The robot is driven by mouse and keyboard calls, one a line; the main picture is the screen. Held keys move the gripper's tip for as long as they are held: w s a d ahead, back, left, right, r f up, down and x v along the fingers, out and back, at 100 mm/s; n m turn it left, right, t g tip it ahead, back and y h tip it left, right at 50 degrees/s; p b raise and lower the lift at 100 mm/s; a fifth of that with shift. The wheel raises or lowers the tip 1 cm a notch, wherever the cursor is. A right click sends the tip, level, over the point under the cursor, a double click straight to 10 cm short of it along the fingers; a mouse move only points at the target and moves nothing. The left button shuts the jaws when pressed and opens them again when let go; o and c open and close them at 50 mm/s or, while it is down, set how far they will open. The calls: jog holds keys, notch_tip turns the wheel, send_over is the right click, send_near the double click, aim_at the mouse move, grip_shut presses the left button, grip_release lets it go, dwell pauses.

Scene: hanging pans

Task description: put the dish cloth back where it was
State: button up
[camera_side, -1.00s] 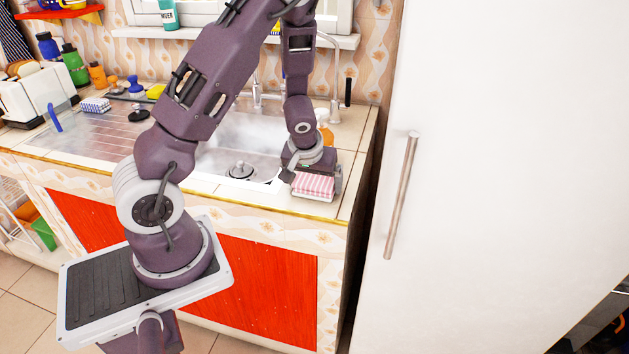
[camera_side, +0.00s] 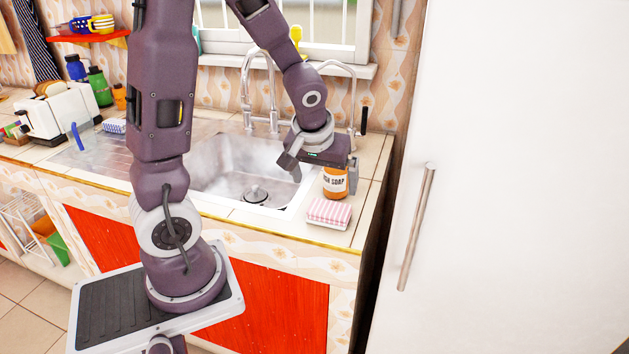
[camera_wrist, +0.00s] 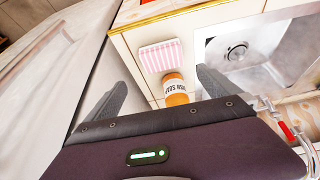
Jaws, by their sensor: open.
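The dish cloth (camera_side: 329,213) is folded, pink-and-white striped, and lies flat on the tiled counter at the front right corner, right of the sink. It also shows in the wrist view (camera_wrist: 163,57), beyond the soap bottle. My gripper (camera_side: 323,174) is open and empty, raised above the counter behind the cloth and apart from it. In the wrist view, its two fingers (camera_wrist: 160,92) are spread wide, with the orange soap bottle (camera_wrist: 174,89) showing between them. A second dish cloth (camera_side: 115,126), blue and white, lies at the left of the counter.
The soap bottle (camera_side: 335,182) stands just behind the pink cloth, close to my gripper. The sink (camera_side: 228,165) with its tall faucet (camera_side: 246,85) is to the left. A white fridge (camera_side: 500,180) stands at the right. A toaster (camera_side: 62,110) is far left.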

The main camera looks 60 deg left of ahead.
jog(key=s+d+r+m+t+h, duration=0.2)
jog(key=s+d+r+m, duration=0.6)
jog(key=s+d+r, duration=0.4)
jog(key=s+d+h, duration=0.1)
jog(key=s+d, duration=0.1)
jog(key=s, duration=0.1)
jog(key=shift+s+d+r+m, duration=0.15)
jog(key=shift+d+r+m, duration=0.05)
jog(key=shift+r+m, duration=0.15)
dwell(1.2)
